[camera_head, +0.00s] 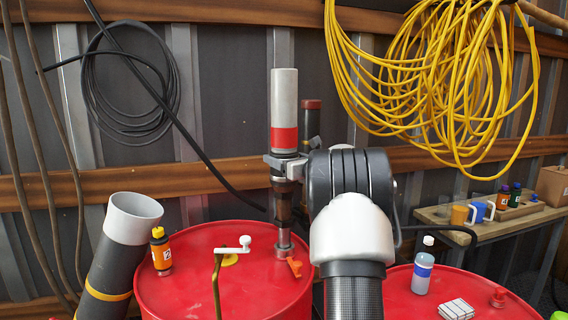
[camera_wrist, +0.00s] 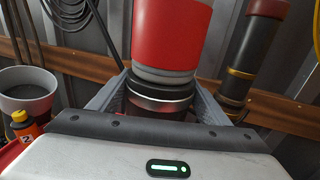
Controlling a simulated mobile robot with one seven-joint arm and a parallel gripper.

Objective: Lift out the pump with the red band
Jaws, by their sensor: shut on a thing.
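The pump with the red band (camera_head: 284,138) is an upright pale grey cylinder with a red band above a dark lower body. It stands over the left red drum (camera_head: 190,240), and its lower end meets a metal fitting (camera_head: 284,242) on the drum top. I cannot tell how far it reaches inside. My gripper (camera_head: 285,166) is shut on the pump just below the band. In the wrist view, the red band (camera_wrist: 172,38) rises between the fingers of my gripper (camera_wrist: 160,97), which press against the dark collar (camera_wrist: 160,100).
A dark pump with a reddish top (camera_head: 311,104) stands close behind, right of the held pump. A crank handle (camera_head: 232,250), an orange lever (camera_head: 294,267) and an orange bottle (camera_head: 161,252) are on the left drum. A grey tube (camera_head: 112,260) leans at left. Yellow cable (camera_head: 430,80) hangs right.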

